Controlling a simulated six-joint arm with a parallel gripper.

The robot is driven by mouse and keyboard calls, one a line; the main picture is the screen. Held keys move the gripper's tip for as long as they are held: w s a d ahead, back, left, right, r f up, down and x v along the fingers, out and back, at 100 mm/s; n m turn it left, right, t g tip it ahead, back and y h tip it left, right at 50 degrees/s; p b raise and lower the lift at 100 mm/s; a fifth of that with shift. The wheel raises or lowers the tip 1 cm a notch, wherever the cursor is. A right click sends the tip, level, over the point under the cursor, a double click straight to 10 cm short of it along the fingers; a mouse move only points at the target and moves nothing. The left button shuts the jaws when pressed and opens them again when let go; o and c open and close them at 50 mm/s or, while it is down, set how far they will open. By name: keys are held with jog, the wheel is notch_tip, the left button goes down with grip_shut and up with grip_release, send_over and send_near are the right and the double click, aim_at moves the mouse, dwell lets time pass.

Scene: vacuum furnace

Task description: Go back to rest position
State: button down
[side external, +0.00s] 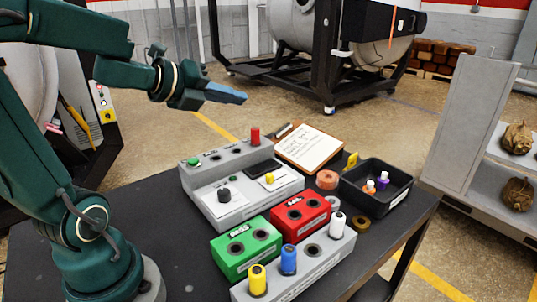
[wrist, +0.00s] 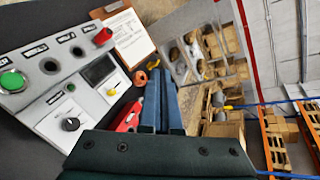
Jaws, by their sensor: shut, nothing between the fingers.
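My gripper (side external: 226,93) is raised in the air above the far left part of the dark table (side external: 130,200). Its blue fingers are together and hold nothing. They also show in the wrist view (wrist: 160,98), pointing away from the camera, with no object between them. The arm stands on the table's left side, and the gripper is well clear of everything on the tabletop.
A grey control panel (side external: 225,170) with knobs, a green box (side external: 245,250), a red box (side external: 300,212) and a grey block with colored cylinders (side external: 300,270) stand on the table. A clipboard (side external: 308,148) and black bin (side external: 376,188) lie behind. Shelving (side external: 460,130) stands right.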

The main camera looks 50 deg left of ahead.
jog(key=s+d+r+n+t+y, duration=0.1)
jog(key=d+r+n+t+y, duration=0.2)
jog(key=n, duration=0.8)
jog(key=s+d+f+n+g+h, duration=0.3)
jog(key=s+d+f+n+g, duration=0.7)
jog(key=s+n, duration=0.2)
jog(key=shift+s+d+f+n+h, duration=0.2)
jog(key=shift+f+n+h, duration=0.1)
jog(key=shift+n+h, duration=0.15)
